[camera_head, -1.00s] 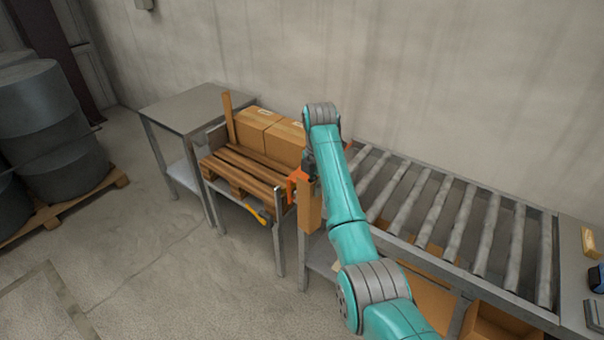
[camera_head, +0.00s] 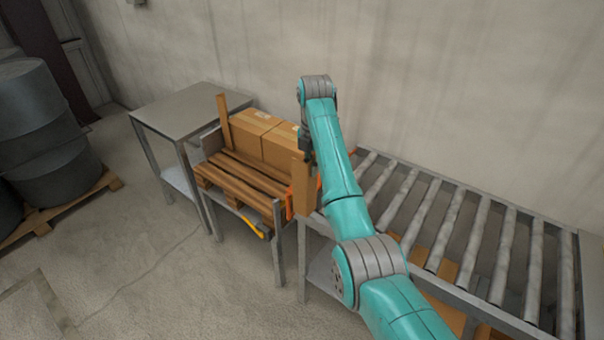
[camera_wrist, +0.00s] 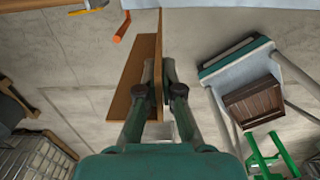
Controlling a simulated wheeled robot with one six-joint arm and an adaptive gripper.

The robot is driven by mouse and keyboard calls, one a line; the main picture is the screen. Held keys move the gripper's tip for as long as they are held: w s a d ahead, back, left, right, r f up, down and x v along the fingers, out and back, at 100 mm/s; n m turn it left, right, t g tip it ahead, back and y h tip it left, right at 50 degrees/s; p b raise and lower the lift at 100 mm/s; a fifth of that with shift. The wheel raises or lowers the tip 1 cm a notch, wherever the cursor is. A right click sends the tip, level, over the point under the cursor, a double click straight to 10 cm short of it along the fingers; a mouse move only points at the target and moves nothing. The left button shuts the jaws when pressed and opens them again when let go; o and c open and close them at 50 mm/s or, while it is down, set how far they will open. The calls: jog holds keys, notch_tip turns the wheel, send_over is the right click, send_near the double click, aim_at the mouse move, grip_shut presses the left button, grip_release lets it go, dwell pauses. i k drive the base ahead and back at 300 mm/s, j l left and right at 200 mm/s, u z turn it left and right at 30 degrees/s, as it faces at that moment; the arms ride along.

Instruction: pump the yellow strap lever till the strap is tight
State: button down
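The yellow strap lever (camera_head: 256,227) hangs at the front edge of the pallet stand, below the slats; a yellow piece (camera_wrist: 88,10), apparently the lever, shows at the top of the wrist view. An orange part (camera_head: 290,203) is at the stand's right end, and an orange handle (camera_wrist: 122,28) shows in the wrist view. My gripper (camera_wrist: 158,72) is at the upper end of a brown corner board (camera_head: 302,185), with the board's thin edge between its fingers (camera_wrist: 140,75). It appears shut on it, away from the lever. The strap's tightness cannot be made out.
Cardboard boxes (camera_head: 265,138) sit on the wooden pallet (camera_head: 240,180), with another upright board (camera_head: 224,122) at its left. A roller conveyor (camera_head: 460,235) lies right, a steel table (camera_head: 185,110) left. Drums (camera_head: 45,130) stand far left. Floor in front is open.

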aim_at(262, 235)
jog(key=i, duration=1.1)
